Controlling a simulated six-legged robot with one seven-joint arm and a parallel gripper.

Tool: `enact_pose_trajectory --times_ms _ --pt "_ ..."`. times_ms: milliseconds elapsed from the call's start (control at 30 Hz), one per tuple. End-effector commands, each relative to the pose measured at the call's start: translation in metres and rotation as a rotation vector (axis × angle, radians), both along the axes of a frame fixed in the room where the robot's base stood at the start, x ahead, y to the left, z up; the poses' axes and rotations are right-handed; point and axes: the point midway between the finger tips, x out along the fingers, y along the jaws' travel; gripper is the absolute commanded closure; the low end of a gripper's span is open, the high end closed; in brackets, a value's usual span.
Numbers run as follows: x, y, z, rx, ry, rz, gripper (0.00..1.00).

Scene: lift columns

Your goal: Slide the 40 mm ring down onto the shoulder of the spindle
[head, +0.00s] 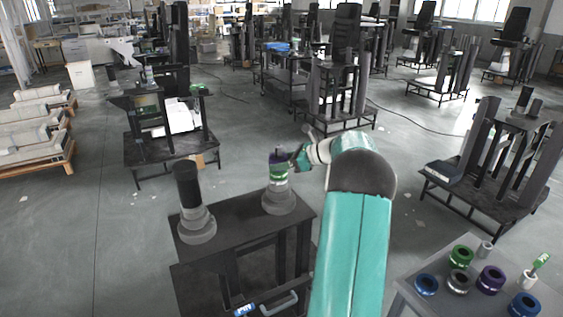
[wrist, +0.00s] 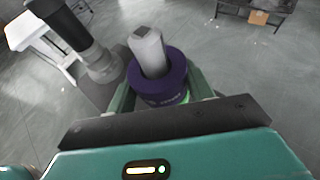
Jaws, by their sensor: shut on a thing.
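My gripper (head: 283,158) is shut on a purple ring (wrist: 157,88). In the wrist view its fingers flank the ring, which is around the upper part of the pale grey spindle (wrist: 148,50); the spindle's tip sticks out through the bore. The ring's printed size is too small to read. In the head view the purple ring (head: 277,157) sits high on the spindle, above a green band (head: 279,172) and a pale section. The spindle stands upright on a round grey base (head: 279,203). I cannot tell whether the purple ring touches the green band.
The spindle's base is on a dark bench (head: 240,222). A black-topped column (head: 187,183) stands left of it on the bench. A side table at lower right holds blue, green, grey and purple rings (head: 490,279).

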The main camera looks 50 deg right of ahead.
Motion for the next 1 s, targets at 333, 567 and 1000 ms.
enact_pose_trajectory --times_ms 333,567,1000 --pt "0.0 0.0 0.0 -0.001 0.0 0.0 0.23" --pt "-0.008 -0.005 0.004 -0.001 0.001 -0.002 0.23" --pt "-0.083 -0.042 0.039 -0.003 -0.001 -0.003 0.23"
